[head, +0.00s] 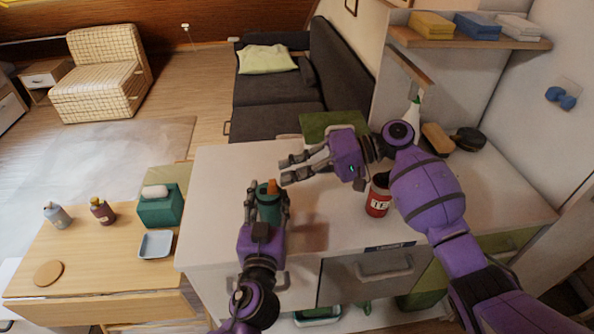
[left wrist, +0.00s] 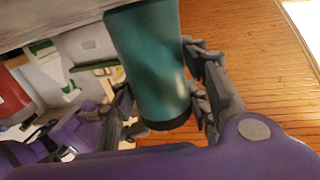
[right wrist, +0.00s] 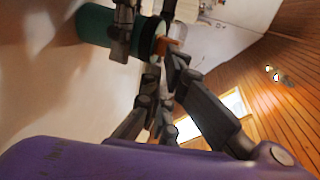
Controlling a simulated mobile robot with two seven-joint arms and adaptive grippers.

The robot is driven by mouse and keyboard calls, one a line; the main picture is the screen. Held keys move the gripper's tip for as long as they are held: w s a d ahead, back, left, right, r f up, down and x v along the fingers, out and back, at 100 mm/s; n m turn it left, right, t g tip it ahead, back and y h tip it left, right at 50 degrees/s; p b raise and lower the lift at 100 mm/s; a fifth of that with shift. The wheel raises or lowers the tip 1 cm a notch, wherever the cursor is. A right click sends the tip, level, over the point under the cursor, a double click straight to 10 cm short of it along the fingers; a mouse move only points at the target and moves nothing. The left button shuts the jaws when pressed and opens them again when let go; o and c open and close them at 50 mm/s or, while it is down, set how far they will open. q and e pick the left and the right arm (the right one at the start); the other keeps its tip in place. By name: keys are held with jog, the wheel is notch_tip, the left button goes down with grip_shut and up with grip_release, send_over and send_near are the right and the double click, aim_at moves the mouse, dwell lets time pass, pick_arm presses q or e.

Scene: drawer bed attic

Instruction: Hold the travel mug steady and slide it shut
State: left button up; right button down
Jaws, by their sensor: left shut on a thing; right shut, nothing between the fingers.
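The travel mug (head: 268,208) is teal and stands on the white counter top, with an orange slider (head: 273,187) on its lid. My left gripper (head: 267,194) is shut on the mug's body, one finger on each side. The left wrist view shows the teal mug (left wrist: 155,60) between its fingers. My right gripper (head: 284,170) is shut and empty, close to the lid from the upper right. In the right wrist view its fingertips are beside the orange slider (right wrist: 168,45). I cannot tell whether they touch it.
A red labelled tin (head: 378,200) stands on the counter to the right, near my right arm. A spray bottle (head: 412,113) and a brown sponge-like block (head: 437,139) are at the back right. A wooden table (head: 100,250) with a green tissue box (head: 160,210) is at the left.

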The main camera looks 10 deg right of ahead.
jog(key=a, duration=0.3)
dwell(0.4)
jog(key=f+v, duration=0.1)
jog(key=v, duration=1.3)
jog(key=shift+d, duration=0.1)
pick_arm(q)
jog(key=o, duration=1.4)
jog(key=shift+c, duration=0.2)
